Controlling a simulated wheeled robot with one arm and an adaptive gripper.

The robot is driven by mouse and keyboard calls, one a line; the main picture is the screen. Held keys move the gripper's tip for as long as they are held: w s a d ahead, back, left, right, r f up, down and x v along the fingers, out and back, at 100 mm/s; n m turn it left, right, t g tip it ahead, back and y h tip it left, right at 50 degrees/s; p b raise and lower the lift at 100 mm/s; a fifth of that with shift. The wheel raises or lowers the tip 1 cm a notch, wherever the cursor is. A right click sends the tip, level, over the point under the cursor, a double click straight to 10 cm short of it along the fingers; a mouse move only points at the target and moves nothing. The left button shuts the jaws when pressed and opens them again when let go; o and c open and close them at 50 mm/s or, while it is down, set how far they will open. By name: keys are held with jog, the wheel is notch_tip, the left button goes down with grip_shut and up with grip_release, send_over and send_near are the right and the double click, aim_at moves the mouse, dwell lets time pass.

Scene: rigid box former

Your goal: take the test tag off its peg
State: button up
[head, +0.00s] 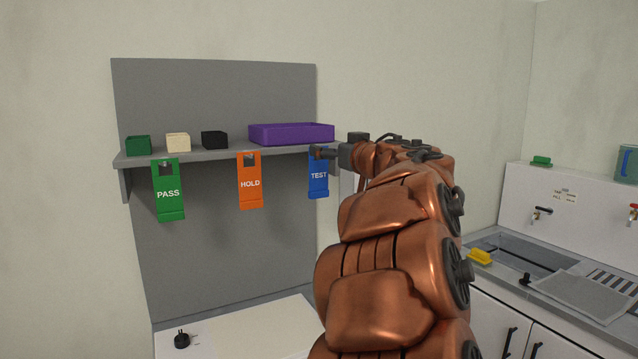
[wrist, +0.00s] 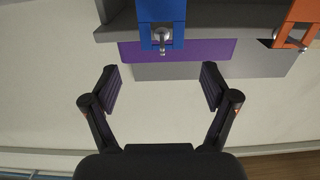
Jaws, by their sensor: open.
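The blue test tag (head: 319,180) hangs from a peg at the right end of the shelf's front edge in the head view. Its top is partly hidden by my gripper (head: 322,153). In the wrist view the blue tag (wrist: 162,11) is at the top, with the metal peg (wrist: 163,42) through its opening. My gripper (wrist: 162,88) is open and empty there. Its two fingers are spread wide, lower in the picture than the tag and apart from it. The tag's lettering does not show in the wrist view.
The green pass tag (head: 168,204) and orange hold tag (head: 250,193) hang to the left. A grey shelf (head: 225,151) carries a purple tray (head: 291,134) and small green, cream and black boxes. A sink counter stands at right.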

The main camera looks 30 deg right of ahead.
send_over(319, 172)
jog(key=shift+w+f, duration=0.15)
jog(key=shift+f, duration=0.1)
jog(key=c, duration=1.1)
jog(key=shift+o, duration=0.2)
jog(key=shift+r, duration=0.1)
